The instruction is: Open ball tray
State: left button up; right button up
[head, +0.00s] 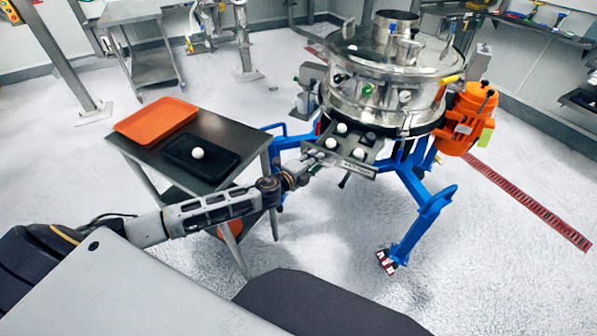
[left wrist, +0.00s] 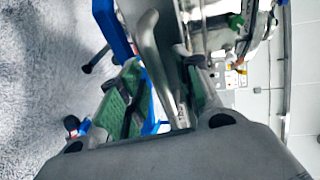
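The ball tray (head: 350,143) sticks out from below the round steel sifter (head: 385,85) in the head view. Several white balls sit on it, and a flat plate forms its front. My left gripper (head: 308,167) is at the left end of the tray front. In the left wrist view, a curved metal bar (left wrist: 160,75) runs between the green-padded fingers of my left gripper (left wrist: 165,92). The fingers stand apart, with a gap beside the bar on the left. Firm contact with the bar does not show. My right gripper is not in view.
A steel table (head: 235,135) at left holds an orange tray (head: 156,119) and a black tray (head: 185,163) with a white ball (head: 197,153). Blue legs (head: 424,212) support the sifter. An orange motor (head: 467,117) is at its right. The floor in front is clear.

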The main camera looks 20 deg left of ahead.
pick_arm(q)
jog(key=v, duration=1.1)
jog(key=shift+s, duration=0.25)
dwell(0.7)
jog(key=shift+a, duration=0.15)
dwell(0.4)
